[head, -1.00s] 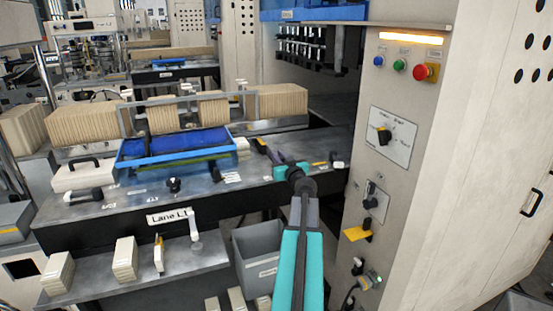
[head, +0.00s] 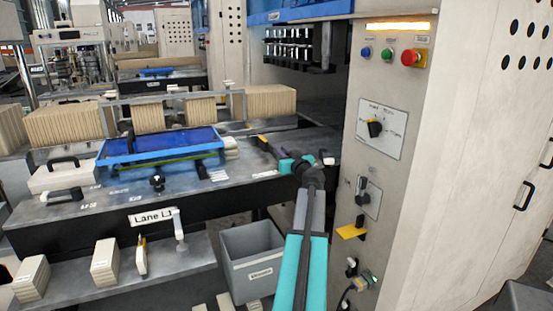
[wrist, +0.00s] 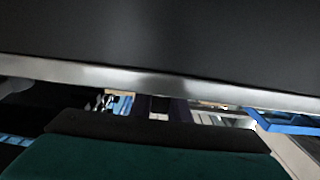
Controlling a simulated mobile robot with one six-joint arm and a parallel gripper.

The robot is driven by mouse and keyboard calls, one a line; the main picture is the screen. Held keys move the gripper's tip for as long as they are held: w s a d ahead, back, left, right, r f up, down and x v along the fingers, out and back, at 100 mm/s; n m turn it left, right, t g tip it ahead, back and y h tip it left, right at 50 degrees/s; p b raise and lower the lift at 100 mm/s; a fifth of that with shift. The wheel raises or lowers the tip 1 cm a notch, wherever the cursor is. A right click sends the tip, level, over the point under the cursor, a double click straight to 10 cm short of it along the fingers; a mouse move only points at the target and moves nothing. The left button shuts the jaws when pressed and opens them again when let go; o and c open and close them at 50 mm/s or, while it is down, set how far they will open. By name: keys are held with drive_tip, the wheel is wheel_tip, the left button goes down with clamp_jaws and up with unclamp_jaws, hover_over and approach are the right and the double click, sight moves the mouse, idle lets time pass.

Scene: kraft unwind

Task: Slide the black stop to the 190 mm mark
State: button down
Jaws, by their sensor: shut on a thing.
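My gripper (head: 274,152) is at the right part of the grey lane table in the head view, reaching over its front edge. Its jaws are shut on a small dark part, which I take to be the black stop (head: 263,141); a yellow patch shows at its far end. My teal arm hides the table just in front of it. In the wrist view, the dark fingers (wrist: 160,106) show small between a large dark surface and my teal gripper body. The scale and the 190 mm mark cannot be read in either view.
A blue tray (head: 160,147) lies left of my gripper, with kraft stacks (head: 264,103) behind. The control cabinet (head: 400,200) stands close on the right, with knobs and a yellow-handled switch. A grey bin (head: 250,262) is below the table edge.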

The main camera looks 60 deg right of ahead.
drive_tip(key=shift+s+d, duration=0.15)
drive_tip(key=shift+d, duration=0.05)
drive_tip(key=c, duration=1.7)
unclamp_jaws()
drive_tip(key=shift+b+v, duration=1.65)
drive_tip(key=shift+v, duration=5.3)
drive_tip(key=shift+a+r, duration=0.1)
